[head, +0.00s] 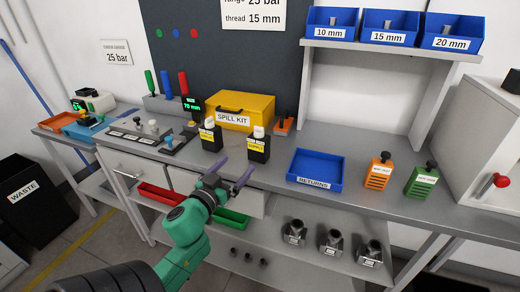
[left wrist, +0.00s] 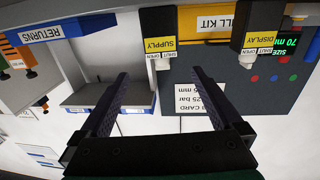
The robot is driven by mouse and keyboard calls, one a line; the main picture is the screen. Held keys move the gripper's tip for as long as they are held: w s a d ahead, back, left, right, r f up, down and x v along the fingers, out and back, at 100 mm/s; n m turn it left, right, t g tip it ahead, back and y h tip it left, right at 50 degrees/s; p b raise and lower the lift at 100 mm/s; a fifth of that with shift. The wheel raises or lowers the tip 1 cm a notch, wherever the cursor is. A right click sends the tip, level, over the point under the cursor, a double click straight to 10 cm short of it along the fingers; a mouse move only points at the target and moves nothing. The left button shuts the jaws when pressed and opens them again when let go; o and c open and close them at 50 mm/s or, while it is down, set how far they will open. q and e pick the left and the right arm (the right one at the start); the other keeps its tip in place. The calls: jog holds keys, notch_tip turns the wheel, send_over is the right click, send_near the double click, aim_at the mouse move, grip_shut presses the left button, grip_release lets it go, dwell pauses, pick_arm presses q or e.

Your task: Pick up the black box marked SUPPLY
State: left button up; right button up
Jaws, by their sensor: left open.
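The black box marked SUPPLY (head: 259,151) stands upright on the grey bench, with a white top and a yellow label. It also shows in the left wrist view, where its SUPPLY label (left wrist: 158,44) is readable at the top middle. My left gripper (head: 236,168) is open and empty, just in front of the bench edge, nearer to me than the box. In the left wrist view the open fingers (left wrist: 160,76) stand apart below the box in the picture, not touching it. My right gripper is not in view.
A similar black box marked DISPLAY (head: 211,141) stands left of SUPPLY. The yellow spill kit (head: 240,104) is behind them. A blue RETURNS tray (head: 316,184) stands to the right. Green (head: 232,218) and red (head: 160,193) bins sit below the bench top. Bench surface between SUPPLY and the tray is clear.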

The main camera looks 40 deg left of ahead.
aim_at(256, 144)
pick_arm(q)
jog(key=p+x, duration=0.1)
jog(key=x, duration=1.3)
jog(key=shift+w+a+f, duration=0.15)
jog(key=shift+w+a, duration=0.05)
jog(key=shift+a, duration=0.05)
jog(key=shift+s, duration=0.15)
jog(key=c, duration=1.3)
jog(key=shift+c, duration=0.2)
